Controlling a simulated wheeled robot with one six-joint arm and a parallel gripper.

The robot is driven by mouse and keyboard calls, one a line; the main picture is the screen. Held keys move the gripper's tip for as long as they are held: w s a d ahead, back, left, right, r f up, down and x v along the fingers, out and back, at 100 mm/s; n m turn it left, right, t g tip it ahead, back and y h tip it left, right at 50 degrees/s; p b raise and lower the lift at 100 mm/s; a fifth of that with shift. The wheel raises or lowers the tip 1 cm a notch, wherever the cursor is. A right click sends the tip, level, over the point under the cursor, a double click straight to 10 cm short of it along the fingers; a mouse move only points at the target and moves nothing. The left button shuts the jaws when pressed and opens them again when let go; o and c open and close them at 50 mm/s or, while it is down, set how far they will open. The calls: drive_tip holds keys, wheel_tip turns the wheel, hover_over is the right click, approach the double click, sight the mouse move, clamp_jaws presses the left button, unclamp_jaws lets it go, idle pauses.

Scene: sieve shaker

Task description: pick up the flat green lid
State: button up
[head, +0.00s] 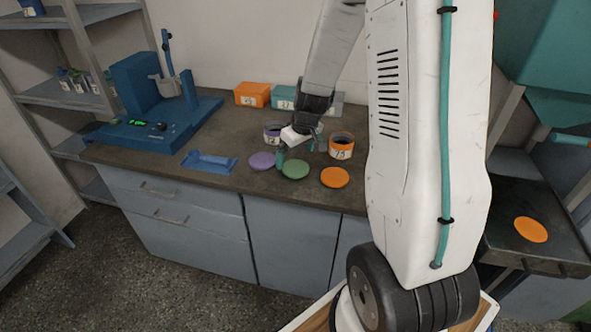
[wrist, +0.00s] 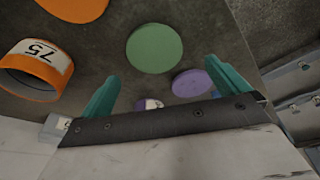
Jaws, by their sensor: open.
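The flat green lid (head: 295,169) lies on the dark counter between a purple lid (head: 262,161) and an orange lid (head: 334,177). In the wrist view the green lid (wrist: 154,48) is a full disc beyond the fingertips, apart from them. My gripper (head: 295,150) is just behind the green lid in the head view. In the wrist view my gripper (wrist: 168,85) shows two teal fingers spread wide with no lid between them. Its height above the counter is hard to tell.
An orange sieve ring labelled 75 (head: 341,146) and a purple ring (head: 272,133) stand close to my gripper. A blue holder (head: 208,162) lies to the left, near the blue shaker machine (head: 150,90). Bins, including an orange one (head: 252,94), line the wall.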

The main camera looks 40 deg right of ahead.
sight(296, 168)
drive_tip(key=f, duration=0.4)
drive_tip(key=shift+d, duration=0.3)
drive_tip(key=shift+w+f, duration=0.2)
drive_tip(key=shift+f, duration=0.3)
drive_tip(key=c, duration=1)
drive_tip(key=shift+c, duration=0.2)
